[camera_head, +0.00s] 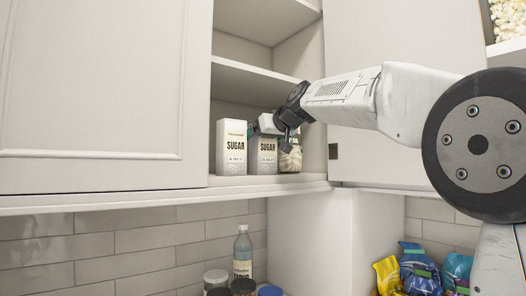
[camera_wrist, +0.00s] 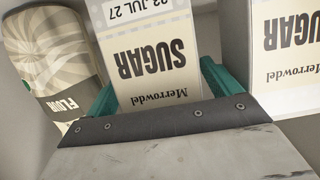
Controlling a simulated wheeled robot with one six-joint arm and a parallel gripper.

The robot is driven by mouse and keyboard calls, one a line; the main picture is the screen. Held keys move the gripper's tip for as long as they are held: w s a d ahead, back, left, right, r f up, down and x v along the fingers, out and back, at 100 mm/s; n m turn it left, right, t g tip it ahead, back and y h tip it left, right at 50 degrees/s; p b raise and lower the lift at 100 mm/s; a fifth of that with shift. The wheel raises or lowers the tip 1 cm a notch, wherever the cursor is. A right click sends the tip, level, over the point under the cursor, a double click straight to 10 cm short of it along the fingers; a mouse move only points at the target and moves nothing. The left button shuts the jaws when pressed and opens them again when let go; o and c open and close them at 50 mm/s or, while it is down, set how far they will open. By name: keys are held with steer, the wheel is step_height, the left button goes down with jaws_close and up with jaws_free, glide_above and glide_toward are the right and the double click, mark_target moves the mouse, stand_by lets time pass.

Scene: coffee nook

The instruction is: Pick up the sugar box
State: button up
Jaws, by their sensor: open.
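Two white sugar boxes with black lettering stand upright on the cabinet's lower shelf. The left sugar box (camera_head: 231,148) also shows at the right of the wrist view (camera_wrist: 286,50). The right sugar box (camera_head: 264,157) is partly hidden by my gripper (camera_head: 268,125) at its top. In the wrist view my gripper (camera_wrist: 158,88) is open, with one teal finger on each side of this box (camera_wrist: 152,45). I cannot tell whether the fingers touch it.
A flour bag (camera_wrist: 55,50) stands close beside the right sugar box, and the cabinet wall is just beyond. Another shelf board (camera_head: 245,78) runs above. Below the cabinet are a syrup bottle (camera_head: 243,254), several jars and colourful bags (camera_head: 420,270).

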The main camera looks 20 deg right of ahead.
steer(key=shift+w+a+f, duration=0.15)
steer(key=shift+w, duration=0.2)
steer(key=shift+c, duration=0.3)
steer(key=c, duration=1.2)
steer(key=shift+c, duration=0.2)
